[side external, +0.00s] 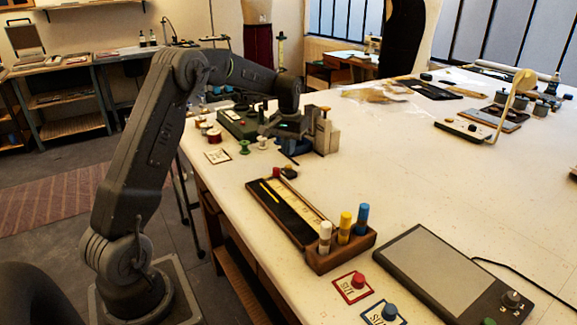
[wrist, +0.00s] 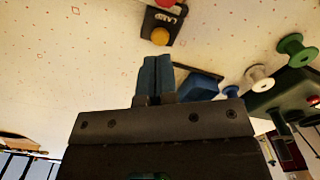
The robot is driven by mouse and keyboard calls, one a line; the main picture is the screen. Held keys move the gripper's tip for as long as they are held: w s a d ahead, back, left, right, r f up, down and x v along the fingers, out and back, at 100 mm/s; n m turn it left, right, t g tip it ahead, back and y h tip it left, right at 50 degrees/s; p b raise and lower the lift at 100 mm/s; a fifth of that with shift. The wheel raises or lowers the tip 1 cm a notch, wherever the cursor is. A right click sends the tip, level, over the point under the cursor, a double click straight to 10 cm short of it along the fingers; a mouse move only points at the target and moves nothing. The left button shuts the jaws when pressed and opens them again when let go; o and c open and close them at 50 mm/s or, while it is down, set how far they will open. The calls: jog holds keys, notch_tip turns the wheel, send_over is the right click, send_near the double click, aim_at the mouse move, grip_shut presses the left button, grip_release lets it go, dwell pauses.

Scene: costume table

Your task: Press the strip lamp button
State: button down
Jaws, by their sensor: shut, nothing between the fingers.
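A small dark box labelled LAMP (wrist: 163,20) lies on the pale table in the wrist view. It carries an orange-yellow button (wrist: 160,36), and a red round piece (wrist: 165,2) shows at its far end, cut by the frame edge. My gripper (wrist: 155,60) has its two blue-grey fingers together with nothing between them. The fingertips appear just short of the orange button, apart from it in the picture; their height above the table is unclear. In the side view a small dark box with a red top (side external: 288,172) sits just in front of my gripper, its label unreadable.
Thread spools (wrist: 291,45) and a dark green machine (wrist: 290,90) stand close to the right in the wrist view. A long wooden tray (side external: 272,207), a block with coloured pegs (side external: 345,245) and a flat tablet (side external: 430,270) lie nearer the front. The table's middle right is clear.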

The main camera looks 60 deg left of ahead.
jog(key=shift+r, duration=1.6)
jog(key=s+d+r+m+t, duration=0.2)
jog(key=s+d+r, duration=0.35)
jog(key=d, duration=0.35)
jog(key=s+d+r+m+t, duration=0.1)
jog(key=s+d+r, duration=0.45)
jog(key=d, duration=0.25)
jog(key=s+d+f+m+t, duration=0.1)
jog(key=s+d+f, duration=0.1)
jog(key=s+d, duration=0.2)
jog(key=s+d+f+m+t, duration=0.1)
jog(key=s+d, duration=0.4)
jog(key=s, duration=0.6)
jog(key=shift+s+f+m+t, duration=0.3)
jog(key=shift+f+m, duration=0.2)
